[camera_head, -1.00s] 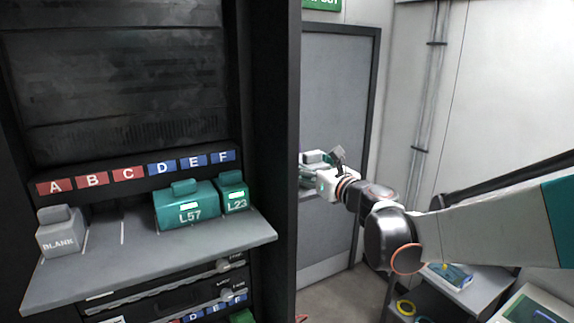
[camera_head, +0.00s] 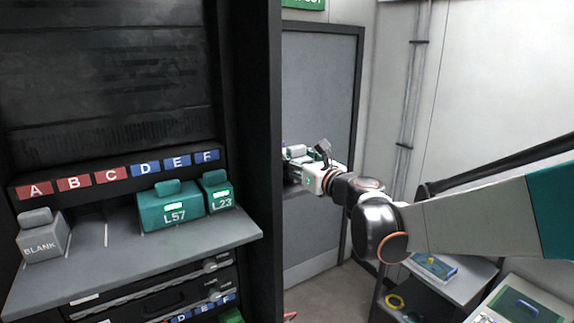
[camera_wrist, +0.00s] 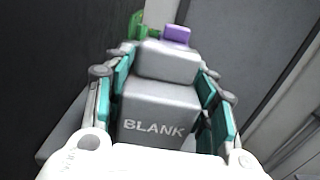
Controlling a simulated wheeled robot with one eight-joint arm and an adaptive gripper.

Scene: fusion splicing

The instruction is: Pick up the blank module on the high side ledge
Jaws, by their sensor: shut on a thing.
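A grey blank module (camera_wrist: 155,105), marked BLANK, stands between the teal finger pads of my gripper (camera_wrist: 165,82) in the wrist view. My gripper is shut on its sides. In the head view my gripper (camera_head: 306,176) is at the side ledge, just right of the dark rack's edge, and the module there is small and mostly hidden. I cannot tell whether the module's underside touches the ledge. Another grey block marked BLANK (camera_head: 42,242) sits on the front shelf under label A.
A purple block (camera_wrist: 176,36) and a green piece (camera_wrist: 137,26) are just beyond the held module. The front shelf (camera_head: 120,255) carries teal modules L57 (camera_head: 170,212) and L23 (camera_head: 218,196). A cart (camera_head: 465,285) stands below my arm at right.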

